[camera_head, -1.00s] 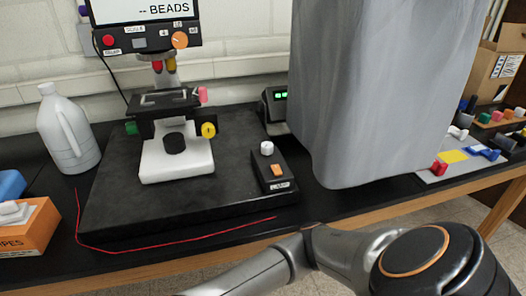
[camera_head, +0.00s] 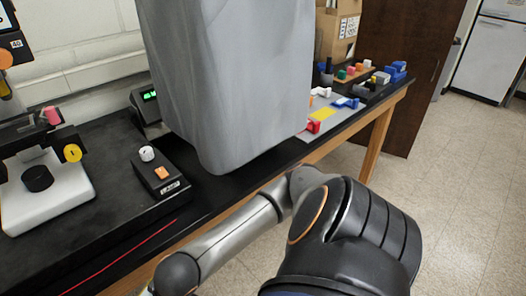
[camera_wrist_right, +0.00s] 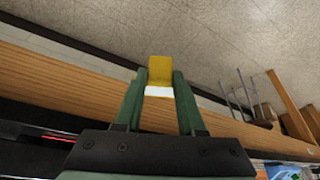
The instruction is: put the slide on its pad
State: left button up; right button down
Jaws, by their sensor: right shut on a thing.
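In the right wrist view my right gripper (camera_wrist_right: 159,85) has its green fingers shut on a small flat piece, the slide (camera_wrist_right: 160,68), yellow at the far end with a white band nearer the palm. It is held in the air, with the wooden table edge behind it. In the head view my right arm crosses the foreground, and its gripper is out of the picture. A flat yellow square (camera_head: 323,114), which may be the pad, lies on a grey mat (camera_head: 299,133) on the bench, right of the grey cover. My left gripper is in neither view.
A large grey draped cover (camera_head: 225,85) stands mid-bench. Red pieces (camera_head: 314,127) and blue pieces (camera_head: 346,102) lie around the yellow square. Open floor lies right of the bench.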

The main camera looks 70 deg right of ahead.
aim_at(323, 113)
jog(key=l+z, duration=0.25)
jog(key=z, duration=0.2)
jog(key=l+z, duration=0.25)
jog(key=z, duration=0.2)
jog(key=l+z, duration=0.2)
jog(key=l, duration=0.2)
jog(key=i+l+z, duration=0.2)
jog(key=l, duration=0.2)
jog(key=l+z, duration=0.1)
jog(key=l, duration=0.3)
jog(key=i+l, duration=0.1)
jog(key=l, duration=0.25)
jog(key=z, duration=0.05)
